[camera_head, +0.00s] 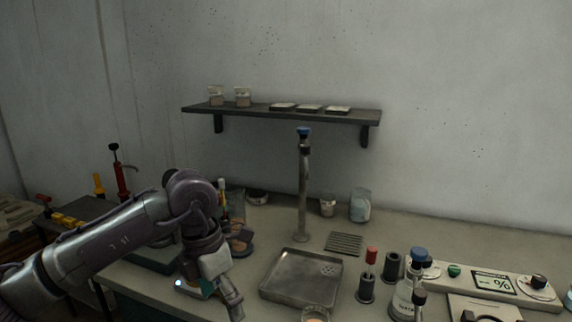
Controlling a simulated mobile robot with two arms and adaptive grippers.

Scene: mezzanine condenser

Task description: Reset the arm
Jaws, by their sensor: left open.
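My left arm comes in from the left, with its gripper (222,287) pointing down over the front left part of the workbench (400,225). The gripper is open, and nothing shows between its fingers. It is close to the left side of a square metal tray (302,277), apart from it as far as I can tell. The arm hides part of the things behind it. My right gripper is not in view.
A metal column with a blue top (303,185) stands behind the tray. A wall shelf (290,113) holds jars and flat dishes. A blue-capped bottle (403,297), a red-topped holder (368,277) and a control panel (492,282) crowd the right. Some bench is bare at back right.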

